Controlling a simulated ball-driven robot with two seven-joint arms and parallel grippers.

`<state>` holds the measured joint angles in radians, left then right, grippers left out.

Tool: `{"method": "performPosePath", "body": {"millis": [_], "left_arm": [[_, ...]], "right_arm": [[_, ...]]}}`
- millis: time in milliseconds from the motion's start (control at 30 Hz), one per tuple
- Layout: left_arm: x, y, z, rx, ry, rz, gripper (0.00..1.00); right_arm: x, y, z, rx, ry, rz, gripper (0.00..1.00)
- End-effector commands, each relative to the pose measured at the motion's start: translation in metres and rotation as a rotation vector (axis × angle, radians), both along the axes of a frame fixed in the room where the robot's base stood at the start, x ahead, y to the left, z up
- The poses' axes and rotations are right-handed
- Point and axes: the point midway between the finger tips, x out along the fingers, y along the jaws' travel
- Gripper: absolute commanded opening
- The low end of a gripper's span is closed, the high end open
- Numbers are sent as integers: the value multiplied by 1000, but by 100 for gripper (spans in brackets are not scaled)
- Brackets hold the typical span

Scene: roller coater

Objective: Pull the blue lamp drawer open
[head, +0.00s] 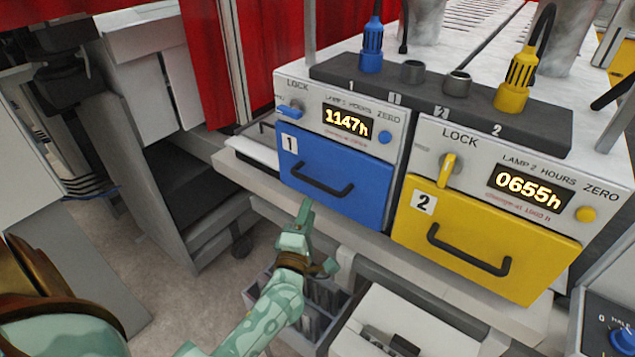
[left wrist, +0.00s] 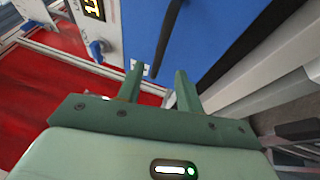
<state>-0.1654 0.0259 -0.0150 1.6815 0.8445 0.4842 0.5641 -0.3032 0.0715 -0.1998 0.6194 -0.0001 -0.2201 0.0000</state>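The blue lamp drawer (head: 335,180), marked 1, is shut in the left unit in the head view. Its black bar handle (head: 320,190) runs across the front. My left gripper (head: 318,234) is below and in front of the handle, open and empty. In the left wrist view the black handle (left wrist: 165,40) lies just ahead of the gap between the two green fingers (left wrist: 159,75), with the blue drawer front (left wrist: 205,30) behind it. I cannot tell whether a finger touches the handle. My right gripper is not in view.
The yellow drawer (head: 480,235), marked 2, is shut to the right. A blue lock knob (head: 291,109) sits above the blue drawer. A pale ledge (head: 410,260) runs under both drawers. A compartmented bin (head: 325,300) stands below. Open floor (head: 235,285) lies to the left.

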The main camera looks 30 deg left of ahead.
Motion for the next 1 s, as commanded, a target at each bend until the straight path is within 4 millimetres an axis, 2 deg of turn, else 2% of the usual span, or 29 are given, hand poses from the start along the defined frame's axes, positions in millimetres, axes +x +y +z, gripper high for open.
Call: {"method": "performPosePath", "body": {"millis": [33, 200, 400, 567, 800, 833, 933, 1000], "left_arm": [[13, 4, 5, 2, -3, 0, 36], [51, 17, 10, 4, -1, 0, 36], [79, 27, 14, 4, 1, 0, 36], [87, 29, 16, 3, 3, 0, 36], [88, 30, 15, 4, 3, 0, 36], [88, 30, 15, 4, 3, 0, 31], [88, 29, 15, 4, 3, 0, 3], [88, 29, 15, 4, 3, 0, 0]], "right_arm": [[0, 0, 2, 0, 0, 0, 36], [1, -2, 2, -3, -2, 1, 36], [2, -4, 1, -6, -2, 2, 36], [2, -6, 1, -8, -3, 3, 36], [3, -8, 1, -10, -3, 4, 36], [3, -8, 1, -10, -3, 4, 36], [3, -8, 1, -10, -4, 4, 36], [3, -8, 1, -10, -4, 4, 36]]}}
